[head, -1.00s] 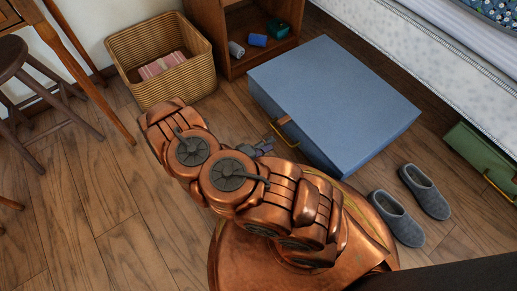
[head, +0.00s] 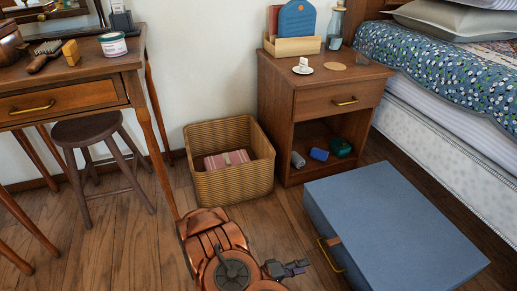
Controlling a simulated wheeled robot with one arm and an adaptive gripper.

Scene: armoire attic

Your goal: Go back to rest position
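My copper-coloured arm rises from the bottom edge of the head view. My gripper (head: 287,269) is a small dark shape beside the arm, left of the blue case. It is too small and angled to show whether its fingers are apart. I see nothing clearly held in it. The blue case (head: 392,222) lies flat on the floor with its brass handle (head: 330,254) facing the gripper.
A wicker basket (head: 232,183) with a striped cloth (head: 227,160) stands behind my arm. A nightstand (head: 283,127) with small items stands by the bed (head: 436,135). A desk (head: 75,80) and stool (head: 93,133) are on the left. Wooden floor (head: 120,245) is clear between.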

